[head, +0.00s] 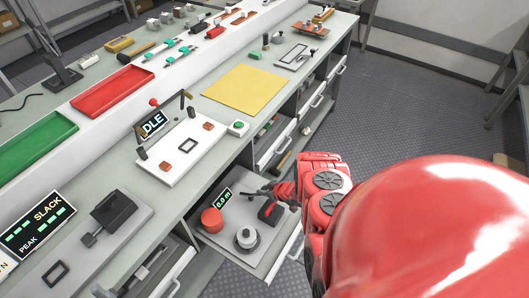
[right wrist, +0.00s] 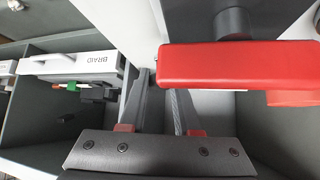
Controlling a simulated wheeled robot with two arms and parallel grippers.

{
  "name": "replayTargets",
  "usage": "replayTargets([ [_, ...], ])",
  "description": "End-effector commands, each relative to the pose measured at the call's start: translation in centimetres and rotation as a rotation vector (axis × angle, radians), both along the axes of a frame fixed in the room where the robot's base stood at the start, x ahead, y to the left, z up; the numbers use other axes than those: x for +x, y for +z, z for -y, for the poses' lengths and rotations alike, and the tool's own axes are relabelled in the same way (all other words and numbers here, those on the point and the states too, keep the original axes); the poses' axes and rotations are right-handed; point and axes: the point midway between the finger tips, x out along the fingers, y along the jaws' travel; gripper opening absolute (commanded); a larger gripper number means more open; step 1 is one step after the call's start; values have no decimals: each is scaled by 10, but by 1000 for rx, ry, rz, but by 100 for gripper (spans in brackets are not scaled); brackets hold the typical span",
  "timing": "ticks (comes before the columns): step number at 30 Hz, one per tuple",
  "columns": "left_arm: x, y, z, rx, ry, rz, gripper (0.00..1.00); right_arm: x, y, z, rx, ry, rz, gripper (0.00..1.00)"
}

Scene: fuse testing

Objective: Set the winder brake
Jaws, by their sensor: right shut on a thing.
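The winder sits on a pulled-out grey tray (head: 222,242) below the bench, with a red drum (head: 212,220), a grey and white spool (head: 247,238) and a small green readout (head: 222,198). The red brake lever (head: 270,211) is at the tray's right side. My right gripper (head: 266,192) is over the lever and shut on it. In the right wrist view the red bar of the lever (right wrist: 235,66), with a dark round post behind it, covers the tip of one finger. The exact contact is hidden. My left gripper is not in view.
The bench above holds a white plate with a dark frame (head: 170,168), a yellow mat (head: 246,88), a red tray (head: 112,88) and a green tray (head: 35,142). A box marked BRAID (right wrist: 75,65) stands left of the fingers. The floor (head: 400,105) beyond is clear.

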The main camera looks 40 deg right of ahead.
Motion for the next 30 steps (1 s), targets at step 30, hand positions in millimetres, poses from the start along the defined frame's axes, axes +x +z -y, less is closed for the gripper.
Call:
replayTargets([
  [30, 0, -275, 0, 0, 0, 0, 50, 45, -9, 7, -7, 770, 12, 0],
])
